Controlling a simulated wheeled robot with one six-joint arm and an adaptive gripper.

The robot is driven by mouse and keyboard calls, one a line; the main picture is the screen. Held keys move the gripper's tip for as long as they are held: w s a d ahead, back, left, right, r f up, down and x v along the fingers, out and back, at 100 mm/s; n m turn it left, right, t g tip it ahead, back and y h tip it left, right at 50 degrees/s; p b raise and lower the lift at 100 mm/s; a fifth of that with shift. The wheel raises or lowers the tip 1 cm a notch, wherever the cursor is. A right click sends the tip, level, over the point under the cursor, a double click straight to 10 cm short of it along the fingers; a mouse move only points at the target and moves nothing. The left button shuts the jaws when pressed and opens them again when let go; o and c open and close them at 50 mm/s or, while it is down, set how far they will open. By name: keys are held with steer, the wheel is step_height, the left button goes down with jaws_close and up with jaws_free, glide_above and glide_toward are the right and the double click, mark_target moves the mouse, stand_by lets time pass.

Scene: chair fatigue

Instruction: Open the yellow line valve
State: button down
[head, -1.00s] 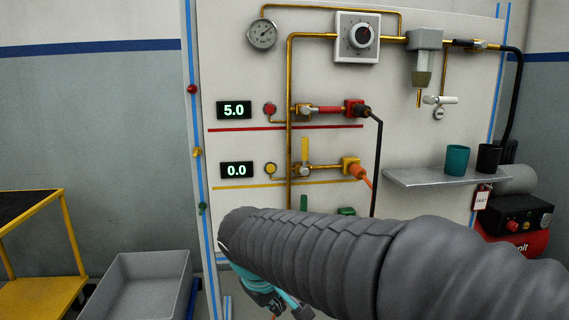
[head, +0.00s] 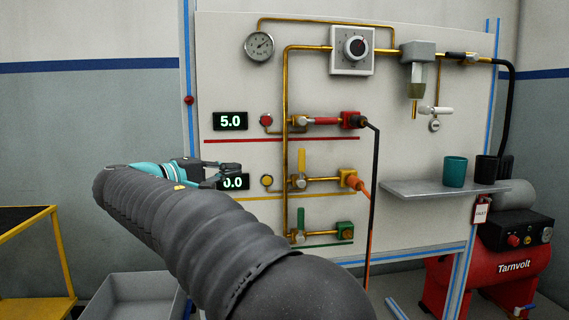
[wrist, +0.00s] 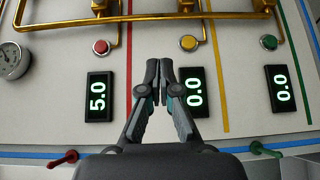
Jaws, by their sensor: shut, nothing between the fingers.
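The yellow line valve has a yellow handle (head: 301,162) that stands upright, across its level brass pipe (head: 325,180). The yellow line's display (head: 236,182) reads 0.0 and is partly covered by my gripper in the head view; it also shows in the wrist view (wrist: 195,92). A yellow button (head: 267,180) sits between display and valve. My gripper (head: 238,172) is shut and empty, left of the valve. In the wrist view my gripper (wrist: 160,64) points at the panel between the red and yellow rows. The yellow handle is not clearly visible there.
The red handle (head: 322,121) lies along its pipe, and its display (head: 230,121) reads 5.0. The green handle (head: 301,220) stands upright below. A vertical brass pipe (head: 286,90) runs left of the valves. A shelf (head: 420,188) with two cups juts out at right.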

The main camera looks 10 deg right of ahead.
mark_target(302, 166)
steer(key=shift+s+d+r+m+g+h, duration=0.3)
steer(key=shift+s+h, duration=0.1)
steer(key=shift+h, duration=0.1)
steer(key=x, duration=1)
steer(key=shift+w+d+b, duration=0.1)
steer(key=shift+b, duration=0.2)
steer(key=shift+s+d, duration=0.15)
steer(key=shift+d, duration=0.4)
steer(key=shift+s+d, duration=0.15)
steer(key=shift+d, duration=0.45)
steer(key=shift+s+d+b, duration=0.1)
steer(key=shift+d+b, duration=0.25)
steer(key=shift+d, duration=0.4)
